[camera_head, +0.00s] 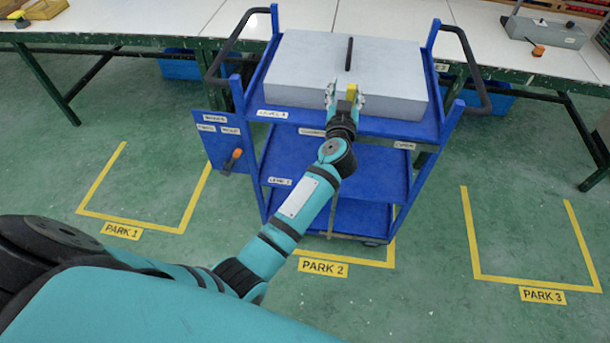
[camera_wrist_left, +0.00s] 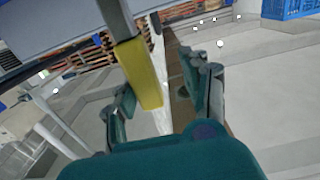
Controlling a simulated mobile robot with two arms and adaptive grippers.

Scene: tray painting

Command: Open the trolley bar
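The blue trolley (camera_head: 290,150) stands in the middle, with a large grey box on its top shelf. A thin upright bar (camera_head: 332,215) shows at its front below my arm; much of it is hidden. A yellow grip (camera_head: 351,92) shows at the front of the box, near the "CLOSED" label; an "OPEN" label (camera_head: 404,146) is further right. My left gripper (camera_head: 345,97) is at the yellow grip. In the left wrist view, the yellow grip (camera_wrist_left: 140,75) reaches between the spread fingers (camera_wrist_left: 160,100), with gaps visible on both sides. My right gripper is not in view.
A side panel (camera_head: 222,140) with an orange-handled lever (camera_head: 232,160) is on the trolley's left. Black handles (camera_head: 475,70) stick out at both sides. Long tables (camera_head: 380,18) stand behind. The PARK 1 (camera_head: 122,230) and PARK 3 (camera_head: 542,295) floor areas are empty.

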